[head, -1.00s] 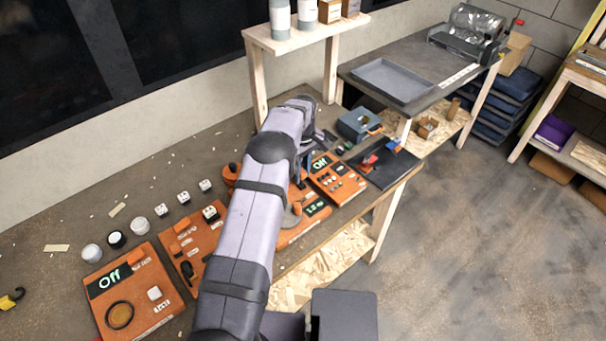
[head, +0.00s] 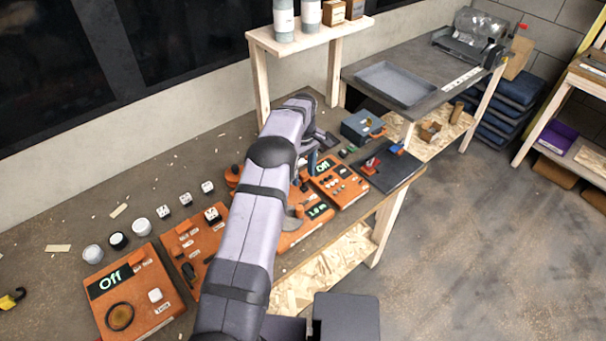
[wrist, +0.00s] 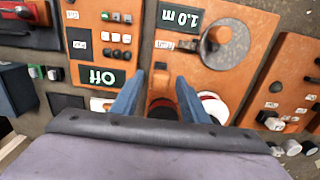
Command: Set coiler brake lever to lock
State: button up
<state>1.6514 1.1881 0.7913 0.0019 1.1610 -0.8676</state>
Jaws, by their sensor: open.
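The orange coiler panel shows in the wrist view (wrist: 238,72), with a "1.0 m" display (wrist: 181,18) and a grey disc (wrist: 222,45). In the head view the panel (head: 292,240) is partly hidden by my arm. A small dark lever-like part (wrist: 160,67) stands at the panel's edge in the wrist view; I cannot tell which setting it is at. My gripper (wrist: 159,82) is open, with its two blue-grey fingers on either side of a dark, reddish part (wrist: 162,104) below that lever. Whether the fingers touch anything is unclear.
Another orange panel with an "Off" display (wrist: 98,77) lies left of the coiler in the wrist view. A white-and-red round thing (wrist: 213,104) is close to the right finger. In the head view, a wooden shelf (head: 310,31) stands behind my arm.

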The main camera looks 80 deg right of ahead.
jog(key=shift+r+b, duration=1.15)
jog(key=shift+r, duration=2.3)
jog(key=shift+w, duration=0.2)
jog(key=w+d+r+h, duration=0.1)
jog(key=w+r, duration=0.3)
jog(key=r, duration=0.1)
jog(key=m+g+h+b, duration=0.1)
jog(key=m+g+h, duration=0.15)
jog(key=m, duration=1.55)
send_over(302, 173)
jog(key=w+a, duration=0.1)
jog(key=a, duration=0.1)
jog(key=shift+g+y, duration=0.25)
jog(key=shift+g, duration=0.1)
jog(key=shift+w+f, duration=0.2)
jog(key=shift+f, duration=2.6)
